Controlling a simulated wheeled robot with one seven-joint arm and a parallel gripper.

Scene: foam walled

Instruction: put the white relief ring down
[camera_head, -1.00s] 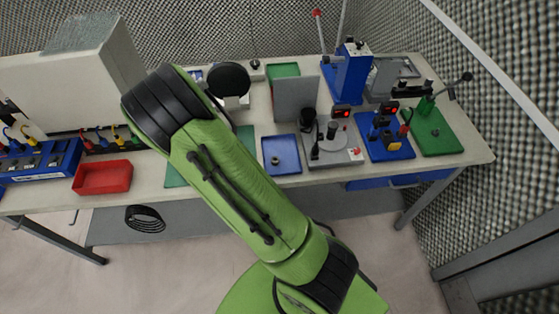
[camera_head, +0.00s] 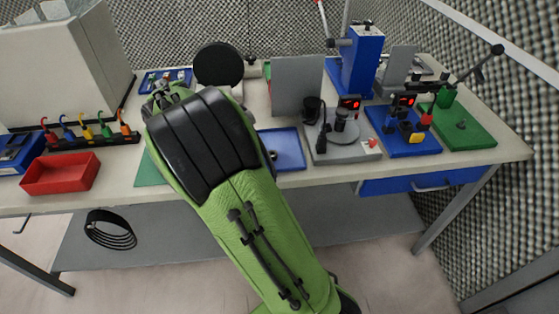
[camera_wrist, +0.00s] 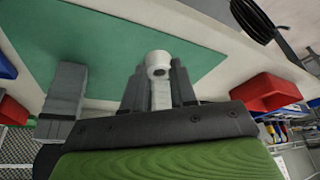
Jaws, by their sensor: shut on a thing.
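The white relief ring (camera_wrist: 158,60) is held between the fingertips of my gripper (camera_wrist: 158,75) in the wrist view. It is a small white cylinder with a dark hole facing the camera. The fingers are shut on it. Behind it is a green mat (camera_wrist: 95,30) on the bench; I cannot tell whether the ring touches the mat. In the head view a corner of the mat (camera_head: 150,172) shows left of my arm, which hides the ring and most of the gripper.
A red tray (camera_head: 60,174) and a rack of coloured hooks (camera_head: 95,138) are on the left. A blue tray (camera_head: 285,150) lies right of my arm, beside a grey device (camera_head: 342,150). A black round disc (camera_head: 218,64) stands behind. A black coil (camera_head: 110,230) hangs below the bench edge.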

